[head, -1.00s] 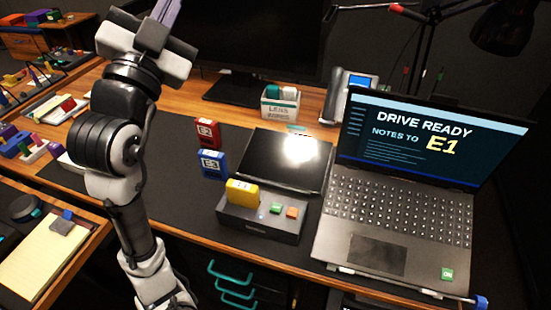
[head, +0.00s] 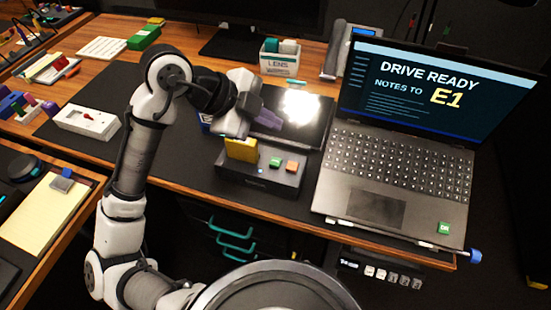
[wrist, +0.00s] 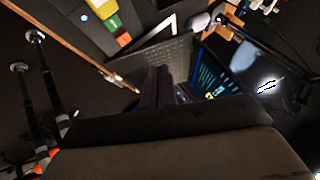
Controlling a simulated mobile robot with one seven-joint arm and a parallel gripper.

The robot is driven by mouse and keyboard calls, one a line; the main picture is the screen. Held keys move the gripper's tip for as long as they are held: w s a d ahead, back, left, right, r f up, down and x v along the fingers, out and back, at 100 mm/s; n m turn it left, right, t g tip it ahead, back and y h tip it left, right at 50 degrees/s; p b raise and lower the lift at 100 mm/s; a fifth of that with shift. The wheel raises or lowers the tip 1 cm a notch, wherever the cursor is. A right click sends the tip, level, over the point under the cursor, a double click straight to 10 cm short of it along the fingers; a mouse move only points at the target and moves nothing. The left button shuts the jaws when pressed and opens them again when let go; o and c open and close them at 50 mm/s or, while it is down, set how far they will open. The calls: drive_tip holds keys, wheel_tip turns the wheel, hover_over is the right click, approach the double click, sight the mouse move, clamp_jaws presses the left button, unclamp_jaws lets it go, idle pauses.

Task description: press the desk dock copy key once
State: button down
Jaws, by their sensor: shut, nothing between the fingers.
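The desk dock (head: 258,181) is a dark box on the desk mat, left of the laptop. A yellow block (head: 240,150) stands upright in its left part. To the right of that are a green key (head: 275,162) and an orange key (head: 292,166); I cannot read which is the copy key. The yellow block (wrist: 103,8), green key (wrist: 113,23) and orange key (wrist: 124,40) also show at the top of the wrist view. My gripper (head: 270,121) is shut and empty, above and behind the dock, apart from the keys. Its fingers (wrist: 157,85) point toward the laptop side in the wrist view.
The open laptop (head: 395,170) stands on the right; its screen reads "DRIVE READY NOTES TO E1". A dark glossy panel (head: 312,125) lies behind the dock. A blue block (head: 205,123) is mostly hidden behind my arm. A lens box (head: 281,57) stands farther back.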

sight(270, 162)
wheel_tip(270, 162, down, 9)
drive_tip(key=b, duration=0.6)
drive_tip(key=shift+r+b, duration=0.1)
drive_tip(key=shift+b, duration=0.3)
idle(1.6)
drive_tip(key=shift+f+b, duration=0.4)
drive_tip(key=shift+b, duration=0.1)
drive_tip(key=shift+f+b, duration=0.4)
idle(0.4)
drive_tip(key=shift+r, duration=0.15)
drive_tip(key=shift+r+p, duration=0.55)
drive_tip(key=shift+r, duration=0.15)
drive_tip(key=shift+r, duration=0.1)
